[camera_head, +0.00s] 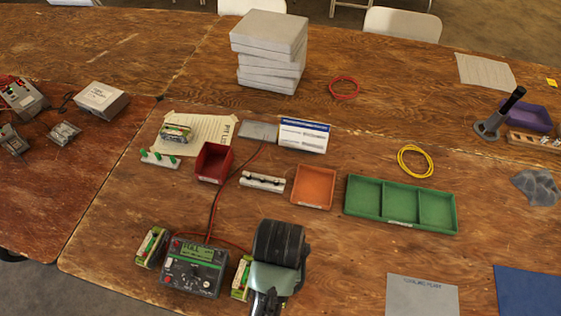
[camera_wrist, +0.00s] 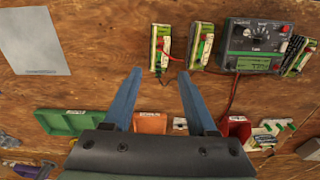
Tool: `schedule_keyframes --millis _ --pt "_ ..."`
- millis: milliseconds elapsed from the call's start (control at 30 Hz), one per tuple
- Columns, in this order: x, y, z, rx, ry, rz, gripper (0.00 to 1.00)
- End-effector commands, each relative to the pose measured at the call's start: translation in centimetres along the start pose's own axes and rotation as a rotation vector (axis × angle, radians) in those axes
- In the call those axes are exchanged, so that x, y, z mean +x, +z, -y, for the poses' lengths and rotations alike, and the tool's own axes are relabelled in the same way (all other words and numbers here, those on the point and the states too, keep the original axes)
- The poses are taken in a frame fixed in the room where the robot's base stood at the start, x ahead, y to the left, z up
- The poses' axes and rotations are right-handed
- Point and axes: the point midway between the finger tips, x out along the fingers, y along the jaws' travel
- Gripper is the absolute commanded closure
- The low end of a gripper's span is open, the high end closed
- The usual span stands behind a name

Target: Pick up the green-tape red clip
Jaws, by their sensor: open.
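My gripper (camera_wrist: 160,75) is open and empty, its two blue fingers apart above the table. In the head view my gripper (camera_head: 265,300) hangs right of the charger (camera_head: 195,268). A green-and-white pack (camera_wrist: 158,52) with a small red part (camera_wrist: 162,43) lies just beyond the fingertips, roughly centred between them. A second such pack (camera_wrist: 194,57) lies beside the charger (camera_wrist: 258,45), with a red lead near it. I cannot tell which red part is the clip with green tape. In the head view my gripper partly hides the packs on this side.
A third pack (camera_head: 150,247) lies left of the charger. Red and black leads (camera_head: 215,200) run up the table. Beyond are a red bin (camera_head: 213,163), an orange tray (camera_head: 313,187) and a green divided tray (camera_head: 401,221). A grey sheet (camera_head: 422,296) lies to the right.

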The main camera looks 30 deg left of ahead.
Motion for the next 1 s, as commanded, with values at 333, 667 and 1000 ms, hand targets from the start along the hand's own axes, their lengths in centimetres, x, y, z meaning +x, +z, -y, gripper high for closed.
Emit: schedule_keyframes --millis 333,667,1000 --pt "6.0 1.1 0.1 -0.002 0.001 0.035 0.43" --pt "8.6 1.0 0.1 -0.002 0.001 0.030 0.43" --pt "12.7 1.1 0.0 -0.002 0.000 0.029 0.43"
